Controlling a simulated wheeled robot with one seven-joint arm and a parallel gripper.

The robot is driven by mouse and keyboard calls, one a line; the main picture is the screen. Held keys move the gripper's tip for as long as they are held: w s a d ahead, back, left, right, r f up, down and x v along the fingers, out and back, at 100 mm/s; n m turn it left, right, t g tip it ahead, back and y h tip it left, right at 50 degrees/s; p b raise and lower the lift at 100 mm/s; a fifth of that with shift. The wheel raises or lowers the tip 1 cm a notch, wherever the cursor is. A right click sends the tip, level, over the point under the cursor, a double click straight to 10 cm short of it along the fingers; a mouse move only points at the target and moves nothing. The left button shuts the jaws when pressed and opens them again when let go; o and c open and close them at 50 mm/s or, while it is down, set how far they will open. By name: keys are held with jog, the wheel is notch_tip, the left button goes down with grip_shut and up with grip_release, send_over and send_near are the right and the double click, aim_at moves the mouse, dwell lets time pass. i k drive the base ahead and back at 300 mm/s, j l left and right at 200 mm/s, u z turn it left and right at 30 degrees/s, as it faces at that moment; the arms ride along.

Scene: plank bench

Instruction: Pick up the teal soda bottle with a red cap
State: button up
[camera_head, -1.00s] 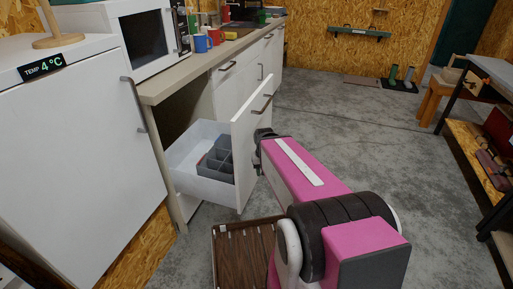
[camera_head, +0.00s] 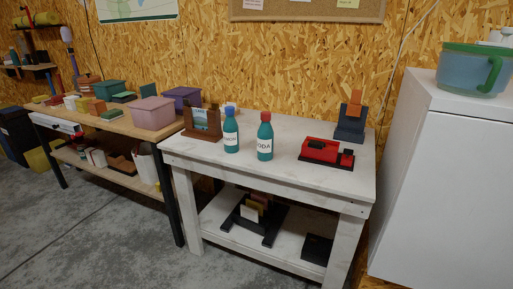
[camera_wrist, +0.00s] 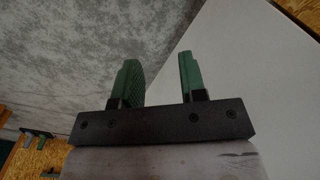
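The teal soda bottle with a red cap (camera_head: 265,138) stands upright on the white plank bench (camera_head: 285,177). Its white label reads "ODA" in part. A second teal bottle with a blue cap (camera_head: 231,131) stands upright just to its left, with a small gap between them. My gripper (camera_wrist: 159,80) shows only in the wrist view. Its two green fingers are apart with nothing between them. The wrist view shows grey floor and a white surface beyond the fingers, and no bottle. The gripper is not visible in the head view.
A red and black device (camera_head: 326,152) sits right of the bottles, with a dark blue stand (camera_head: 351,122) behind it. A brown picture holder (camera_head: 201,122) is at left. A white cabinet (camera_head: 437,190) stands close on the right. Open floor (camera_head: 110,235) lies in front at left.

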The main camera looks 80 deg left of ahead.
aim_at(265, 133)
jog(key=l+u, duration=0.2)
jog(key=u, duration=0.3)
jog(key=k+l+u, duration=0.15)
jog(key=u, duration=0.35)
jog(key=i+j+u, duration=0.1)
jog(key=u, duration=0.8)
jog(key=i+u, duration=0.15)
jog(key=u, duration=0.3)
jog(key=i+u, duration=0.1)
jog(key=u, duration=0.4)
jog(key=i+j+u, duration=0.1)
jog(key=u, duration=0.4)
jog(key=j+u, duration=0.1)
jog(key=j, duration=0.2)
jog(key=i+j+u, duration=0.1)
jog(key=j, duration=0.2)
